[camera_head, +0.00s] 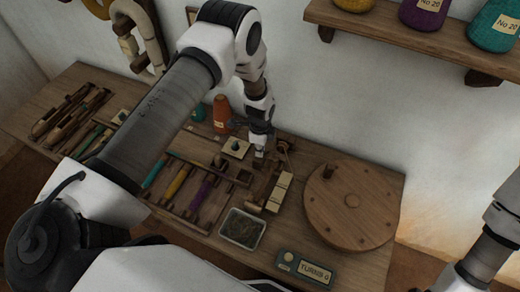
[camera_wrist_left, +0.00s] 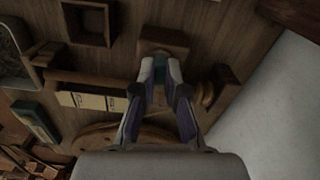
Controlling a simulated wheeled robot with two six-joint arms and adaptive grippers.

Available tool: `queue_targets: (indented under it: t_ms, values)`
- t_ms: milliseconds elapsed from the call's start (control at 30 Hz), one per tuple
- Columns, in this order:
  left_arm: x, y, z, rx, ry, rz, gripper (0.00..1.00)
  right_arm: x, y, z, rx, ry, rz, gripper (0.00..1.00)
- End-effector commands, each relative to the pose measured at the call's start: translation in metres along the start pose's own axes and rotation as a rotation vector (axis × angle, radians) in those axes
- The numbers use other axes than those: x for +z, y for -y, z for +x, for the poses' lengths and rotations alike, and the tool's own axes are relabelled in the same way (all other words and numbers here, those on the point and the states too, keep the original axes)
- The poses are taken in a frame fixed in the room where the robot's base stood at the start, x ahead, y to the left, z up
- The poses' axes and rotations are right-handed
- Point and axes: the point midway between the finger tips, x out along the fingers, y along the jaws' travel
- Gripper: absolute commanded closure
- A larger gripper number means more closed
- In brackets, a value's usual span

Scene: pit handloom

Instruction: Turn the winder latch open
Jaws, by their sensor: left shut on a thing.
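The bobbin winder (camera_head: 268,184) is a small wooden frame at the back middle of the bench, left of the round wooden disc. In the left wrist view its wooden end block (camera_wrist_left: 165,40) lies just beyond my fingertips. My left gripper (camera_head: 259,152) reaches down over it from above. In the wrist view the gripper (camera_wrist_left: 160,75) is closed on a small dark piece, which appears to be the winder latch. The fingers hide most of it, so its angle cannot be told. My right gripper is out of view; only part of that arm shows at the right edge.
The round wooden disc (camera_head: 351,203) stands close on the right. A metal tray (camera_head: 242,229) and a labelled box (camera_head: 305,268) lie in front. Coloured shuttles (camera_head: 178,183) lie to the left. An orange bottle (camera_head: 222,113) stands behind, near the wall.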

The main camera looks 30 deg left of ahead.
Motion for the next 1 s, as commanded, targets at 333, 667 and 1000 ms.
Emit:
queue_targets:
  t_ms: [333, 667, 1000]
  values:
    - [0.000, -0.002, 0.005, 0.004, 0.001, -0.291, 1.00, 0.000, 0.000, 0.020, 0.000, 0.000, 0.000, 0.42]
    - [0.000, -0.003, 0.005, 0.005, 0.003, -0.604, 1.00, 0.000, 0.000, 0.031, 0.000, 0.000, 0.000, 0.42]
    - [0.000, -0.003, 0.004, 0.006, 0.004, -0.927, 1.00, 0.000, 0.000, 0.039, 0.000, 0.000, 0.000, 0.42]
